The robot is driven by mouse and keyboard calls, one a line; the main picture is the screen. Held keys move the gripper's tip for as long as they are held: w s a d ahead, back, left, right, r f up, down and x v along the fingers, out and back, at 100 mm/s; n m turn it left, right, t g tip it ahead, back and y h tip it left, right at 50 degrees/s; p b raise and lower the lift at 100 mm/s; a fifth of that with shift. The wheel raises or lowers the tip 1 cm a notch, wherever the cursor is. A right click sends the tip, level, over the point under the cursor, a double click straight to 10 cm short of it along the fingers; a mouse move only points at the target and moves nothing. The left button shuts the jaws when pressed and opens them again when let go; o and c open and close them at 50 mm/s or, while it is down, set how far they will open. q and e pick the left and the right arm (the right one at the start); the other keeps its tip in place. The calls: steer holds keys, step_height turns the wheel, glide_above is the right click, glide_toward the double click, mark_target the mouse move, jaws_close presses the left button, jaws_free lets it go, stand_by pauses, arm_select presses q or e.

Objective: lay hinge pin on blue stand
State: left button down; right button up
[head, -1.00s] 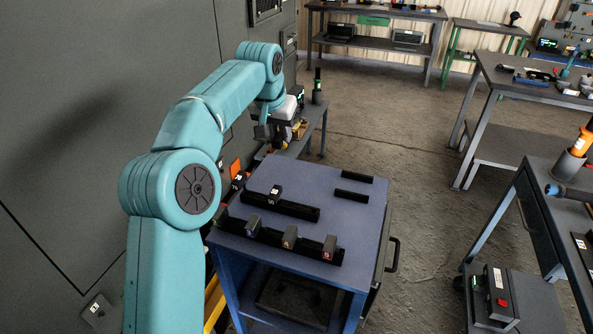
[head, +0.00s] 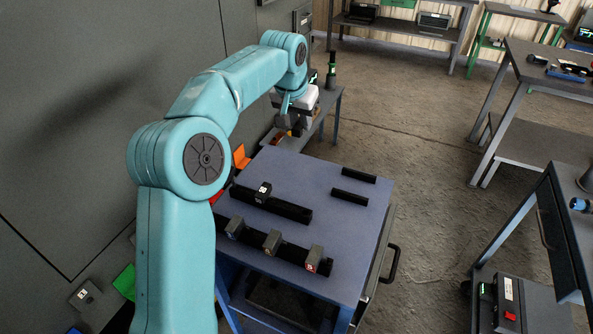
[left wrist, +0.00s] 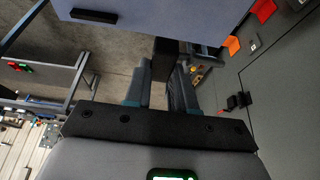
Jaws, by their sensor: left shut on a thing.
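The blue stand (head: 325,222) is a cart with a flat blue top, in the middle of the head view. Its top also shows at the upper edge of the left wrist view (left wrist: 165,18). My left gripper (head: 290,128) is beyond the stand's far left corner in the head view. In the left wrist view its two fingers (left wrist: 160,92) are shut on a dark, bar-like thing (left wrist: 161,60), which looks like the hinge pin. Its far end lies against the blue top in the picture; I cannot tell whether they touch. My right gripper is out of view.
Black rails (head: 349,197) lie on the stand, the nearer ones with small numbered blocks (head: 272,242). An orange piece (head: 241,157) is by its left edge. A grey cabinet wall (head: 70,120) stands at left. Floor (head: 430,190) is open to the right, before other benches.

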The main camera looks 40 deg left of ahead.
mark_target(301, 178)
arm_select(q)
step_height(301, 178, down, 17)
steer(key=shift+r+b, duration=0.15)
steer(key=shift+b, duration=0.6)
steer(key=shift+w+a, duration=0.1)
steer(key=shift+f, duration=0.3)
steer(key=c, duration=0.9)
jaws_free()
steer(key=shift+c, duration=0.2)
steer(key=shift+r, duration=0.1)
